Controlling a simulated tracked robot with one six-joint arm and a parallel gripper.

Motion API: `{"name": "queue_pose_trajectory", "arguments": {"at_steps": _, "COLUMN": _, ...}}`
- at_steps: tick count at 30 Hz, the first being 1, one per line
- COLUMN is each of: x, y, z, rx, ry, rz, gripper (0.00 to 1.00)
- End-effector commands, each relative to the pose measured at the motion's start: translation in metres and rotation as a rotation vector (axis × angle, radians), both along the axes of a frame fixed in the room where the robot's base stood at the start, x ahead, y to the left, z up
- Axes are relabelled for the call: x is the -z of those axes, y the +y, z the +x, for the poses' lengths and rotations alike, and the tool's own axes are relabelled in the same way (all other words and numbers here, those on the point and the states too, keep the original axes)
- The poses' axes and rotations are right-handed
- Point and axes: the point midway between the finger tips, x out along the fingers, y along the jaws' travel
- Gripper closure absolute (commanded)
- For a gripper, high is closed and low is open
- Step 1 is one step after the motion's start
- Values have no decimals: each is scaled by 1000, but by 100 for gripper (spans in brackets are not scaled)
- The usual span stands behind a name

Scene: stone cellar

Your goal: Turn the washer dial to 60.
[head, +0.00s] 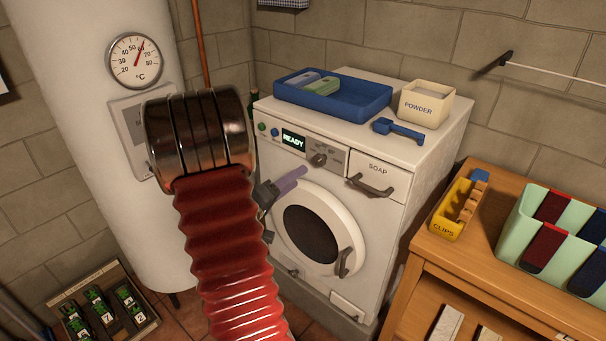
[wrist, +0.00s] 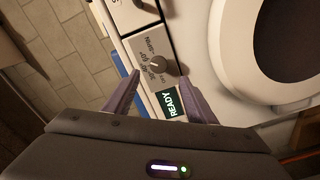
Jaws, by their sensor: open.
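The white washer (head: 404,178) stands against the back wall with a lit READY display (head: 293,141). Its dark round dial (head: 318,160) sits right of the display. In the head view one finger (head: 291,181) shows below the dial; the rest is largely hidden behind my red arm.
A blue tray (head: 376,108), a POWDER box (head: 427,104) and a blue scoop (head: 398,131) stand on the washer. The soap drawer (head: 377,176) and round door (head: 310,233) adjoin the panel. A wooden table (head: 484,262) is at right, a white tank (head: 95,190) at left.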

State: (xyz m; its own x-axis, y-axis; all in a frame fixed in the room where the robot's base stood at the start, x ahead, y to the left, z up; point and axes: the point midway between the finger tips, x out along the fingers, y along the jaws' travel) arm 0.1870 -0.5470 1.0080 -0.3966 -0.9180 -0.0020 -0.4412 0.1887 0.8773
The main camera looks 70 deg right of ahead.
Motion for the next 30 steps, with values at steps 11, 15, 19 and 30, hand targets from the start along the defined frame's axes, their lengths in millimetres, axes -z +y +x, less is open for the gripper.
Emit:
{"name": "queue_pose_trajectory", "arguments": {"at_steps": 11, "x": 0, "y": 39, "z": 18, "rx": -2, "ry": 0, "rz": 0, "gripper": 49}}
{"name": "queue_pose_trajectory", "arguments": {"at_steps": 15, "x": 1, "y": 42, "z": 18, "rx": 0, "ry": 0, "rz": 0, "gripper": 49}}
{"name": "queue_pose_trajectory", "arguments": {"at_steps": 19, "x": 1, "y": 42, "z": 18, "rx": 1, "ry": 0, "rz": 0, "gripper": 49}}
{"name": "queue_pose_trajectory", "arguments": {"at_steps": 30, "x": 1, "y": 41, "z": 18, "rx": 0, "ry": 0, "rz": 0, "gripper": 49}}
